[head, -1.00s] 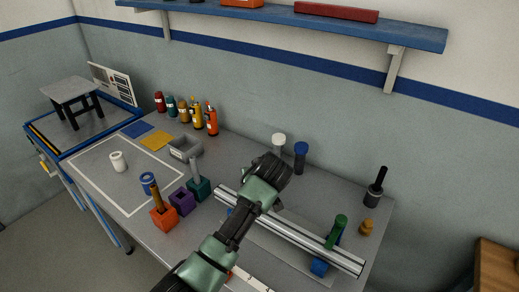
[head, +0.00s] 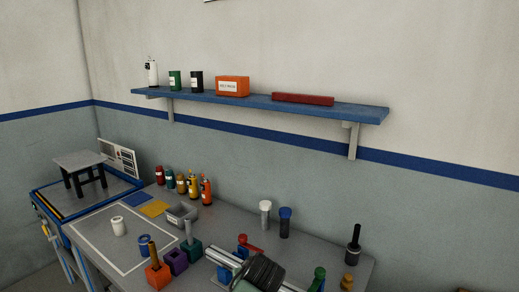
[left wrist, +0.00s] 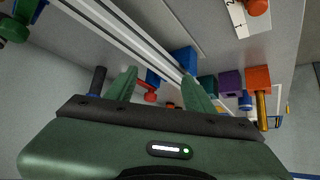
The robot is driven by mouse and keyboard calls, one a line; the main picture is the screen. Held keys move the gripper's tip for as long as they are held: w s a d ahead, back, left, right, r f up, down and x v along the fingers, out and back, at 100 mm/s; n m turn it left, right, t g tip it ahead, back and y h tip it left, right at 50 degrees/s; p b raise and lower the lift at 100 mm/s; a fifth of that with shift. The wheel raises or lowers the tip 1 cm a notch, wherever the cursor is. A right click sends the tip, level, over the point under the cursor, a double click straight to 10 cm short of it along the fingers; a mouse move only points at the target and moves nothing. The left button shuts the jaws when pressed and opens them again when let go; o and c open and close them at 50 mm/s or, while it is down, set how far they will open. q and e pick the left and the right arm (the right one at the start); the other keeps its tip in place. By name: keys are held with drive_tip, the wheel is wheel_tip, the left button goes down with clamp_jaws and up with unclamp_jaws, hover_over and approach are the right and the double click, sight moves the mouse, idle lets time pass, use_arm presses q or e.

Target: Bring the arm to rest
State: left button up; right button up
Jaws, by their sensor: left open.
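My left arm's dark wrist and green housing (head: 260,275) show at the bottom of the head view, over the bench and the silver rail (head: 218,255). Its fingers are hidden there. In the left wrist view my left gripper (left wrist: 158,80) has its two green fingers spread, with nothing held between them. The rail (left wrist: 115,25) runs diagonally past the fingers in that view. A red-handled piece (left wrist: 149,96) and a blue block (left wrist: 185,58) show beyond and beside the fingers. My right gripper is not in view.
Orange (head: 158,276), purple (head: 175,261) and teal (head: 191,250) blocks stand left of my arm. A blue shelf (head: 260,102) hangs above.

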use_arm(q)
drive_tip(key=s+a+f+g, duration=0.1)
drive_tip(key=s+a+f, duration=0.25)
drive_tip(key=s, duration=0.25)
drive_tip(key=s+a+f+m+g+h, duration=0.1)
drive_tip(key=s+a+f, duration=0.2)
drive_tip(key=s+f, duration=0.25)
drive_tip(key=s+a+f+g, duration=0.1)
drive_tip(key=s+a+f, duration=0.25)
drive_tip(key=s, duration=0.35)
drive_tip(key=s+a+r+m+g, duration=0.15)
drive_tip(key=s+a, duration=0.25)
drive_tip(key=s, duration=0.6)
drive_tip(key=s+a+r+m, duration=0.15)
drive_tip(key=s+a, duration=0.35)
drive_tip(key=s, duration=0.6)
wheel_tip(320, 180, down, 26)
drive_tip(key=s+g, duration=0.1)
drive_tip(key=g, duration=0.1)
drive_tip(key=s+a+f, duration=0.2)
drive_tip(key=s+f, duration=1.5)
drive_tip(key=shift+a+f+m+g+h, duration=0.2)
drive_tip(key=shift+m+g+h, duration=0.1)
drive_tip(key=shift+m+g, duration=0.15)
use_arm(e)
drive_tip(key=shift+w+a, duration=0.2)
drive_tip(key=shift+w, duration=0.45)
